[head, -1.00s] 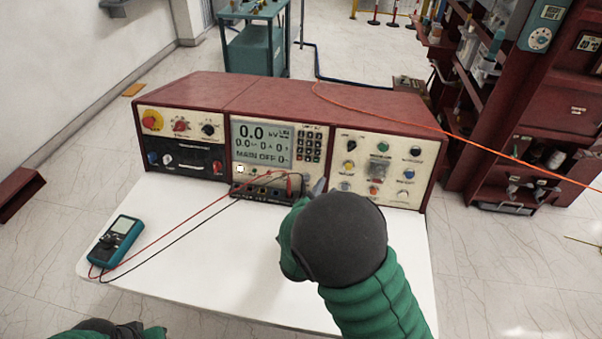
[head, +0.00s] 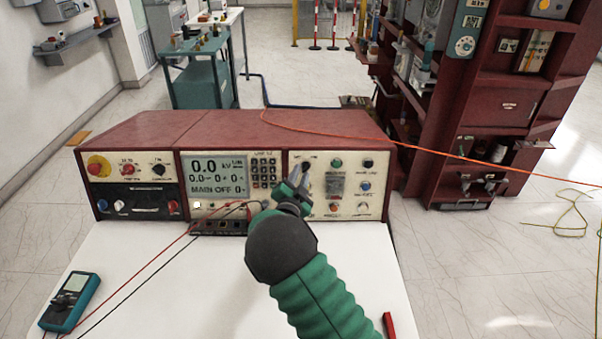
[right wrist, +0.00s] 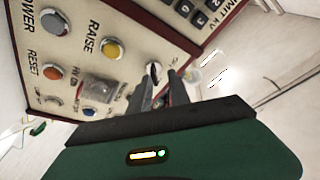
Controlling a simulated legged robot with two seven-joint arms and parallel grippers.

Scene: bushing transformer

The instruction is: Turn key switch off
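The test console's right panel (head: 345,205) is cream, with knobs, coloured buttons and lamps. At its upper left is a small dark switch (head: 307,164), which looks like the key switch; its setting is too small to read. My right gripper (head: 298,178) is in front of this corner, its fingers pointing at the panel. The two fingers are apart with a narrow gap. Contact with the switch cannot be told. My left gripper is out of view.
The console's display (head: 216,178) reads 0.0 kV and MAIN OFF. Red and black leads run from its sockets toward a teal multimeter (head: 70,303) on the white table (head: 190,285). An orange cable (head: 430,150) crosses behind. A red shelf unit (head: 480,110) stands at right.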

